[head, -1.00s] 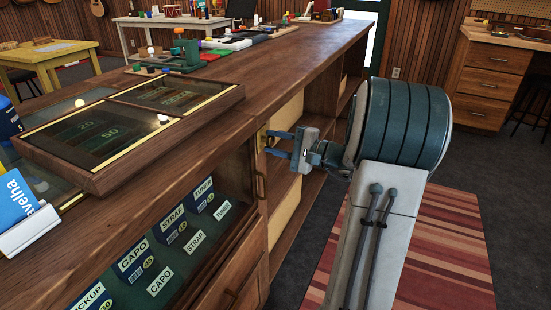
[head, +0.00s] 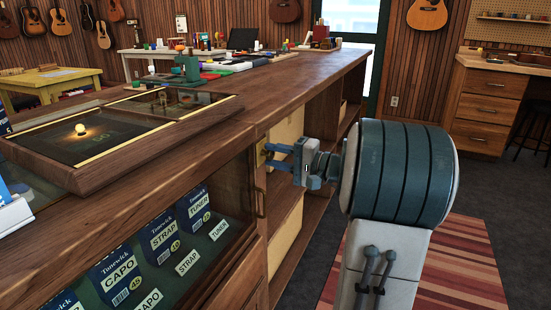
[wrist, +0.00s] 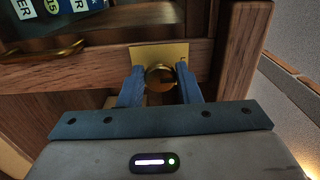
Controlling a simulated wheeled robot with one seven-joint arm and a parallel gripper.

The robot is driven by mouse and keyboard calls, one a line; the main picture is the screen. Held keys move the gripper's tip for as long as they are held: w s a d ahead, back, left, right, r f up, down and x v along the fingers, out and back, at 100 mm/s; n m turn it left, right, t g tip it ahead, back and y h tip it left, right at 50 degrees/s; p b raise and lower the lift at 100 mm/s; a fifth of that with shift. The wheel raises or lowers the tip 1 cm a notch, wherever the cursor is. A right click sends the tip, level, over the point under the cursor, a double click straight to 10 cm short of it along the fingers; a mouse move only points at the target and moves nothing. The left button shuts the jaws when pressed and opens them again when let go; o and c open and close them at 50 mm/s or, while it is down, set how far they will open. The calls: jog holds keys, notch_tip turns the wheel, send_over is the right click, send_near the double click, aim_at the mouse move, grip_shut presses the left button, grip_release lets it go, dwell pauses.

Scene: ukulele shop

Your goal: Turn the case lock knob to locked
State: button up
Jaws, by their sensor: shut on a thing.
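The case lock knob (wrist: 160,77) is a round brass knob on a square brass plate (wrist: 171,52), set in the wooden frame of the counter. In the wrist view my gripper (wrist: 160,83) has its two blue fingers on either side of the knob, shut on it. The head view shows my gripper (head: 265,155) from behind, its fingers reaching to the brass plate (head: 261,151) at the corner of the counter front. The knob itself is hidden there by the fingers. I cannot read any lock marking on the plate.
A brass handle (wrist: 45,50) is left of the plate. The glass-fronted case holds boxes labelled capo (head: 116,273), strap and tuner. A wooden display tray (head: 110,160) with a glass top lies on the counter (head: 265,105). Open shelves (head: 287,200) are below my gripper.

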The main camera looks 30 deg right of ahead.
jog(key=shift+f, duration=0.1)
jog(key=o, duration=0.9)
jog(key=shift+o, duration=0.2)
jog(key=p+v, duration=0.2)
jog(key=v, duration=1.2)
jog(key=shift+p, duration=0.35)
jog(key=shift+w+a, duration=0.1)
